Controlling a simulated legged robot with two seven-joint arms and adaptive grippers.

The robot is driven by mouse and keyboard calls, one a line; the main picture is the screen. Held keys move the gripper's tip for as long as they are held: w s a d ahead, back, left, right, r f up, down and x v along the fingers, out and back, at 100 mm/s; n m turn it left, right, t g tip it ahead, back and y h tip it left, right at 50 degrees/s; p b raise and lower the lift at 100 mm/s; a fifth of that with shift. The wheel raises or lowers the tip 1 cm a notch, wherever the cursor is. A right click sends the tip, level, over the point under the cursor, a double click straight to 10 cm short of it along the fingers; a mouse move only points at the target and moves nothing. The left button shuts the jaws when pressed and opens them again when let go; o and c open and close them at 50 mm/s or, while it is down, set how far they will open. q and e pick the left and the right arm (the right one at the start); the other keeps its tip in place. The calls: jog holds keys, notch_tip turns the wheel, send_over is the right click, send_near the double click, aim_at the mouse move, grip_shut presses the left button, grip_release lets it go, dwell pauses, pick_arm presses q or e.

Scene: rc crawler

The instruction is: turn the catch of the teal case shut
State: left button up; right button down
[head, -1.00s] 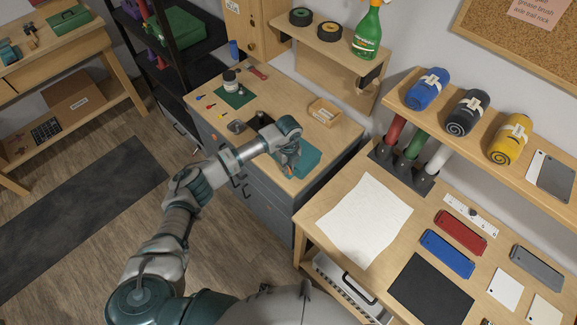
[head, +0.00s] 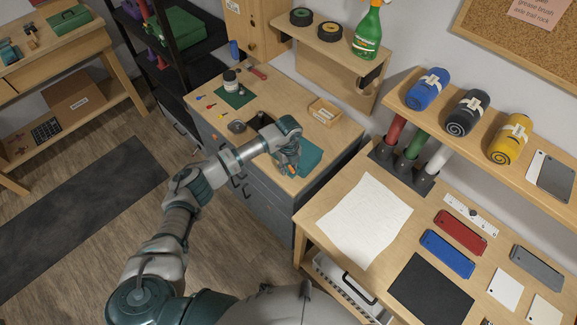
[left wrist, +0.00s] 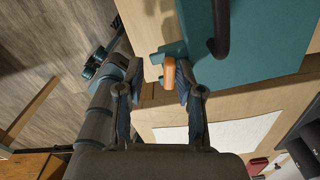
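The teal case (head: 310,157) lies on the wooden top of the grey drawer cabinet. It also shows in the left wrist view (left wrist: 270,55), with a dark handle (left wrist: 221,35). Its orange catch (left wrist: 169,74) sticks out at the case's edge. My left gripper (head: 289,164) is over the near-left side of the case. In the left wrist view its fingers (left wrist: 157,80) are spread on either side of the catch. The right finger is close to the catch, and I cannot tell whether it touches. The left finger stands clear of it. My right gripper is not in view.
On the cabinet are a small wooden box (head: 324,111), a green mat (head: 236,96) with a jar (head: 230,79), and small coloured pieces. A wooden shelf (head: 330,47) stands behind. The workbench at right holds white paper (head: 364,220) and several flat coloured pieces.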

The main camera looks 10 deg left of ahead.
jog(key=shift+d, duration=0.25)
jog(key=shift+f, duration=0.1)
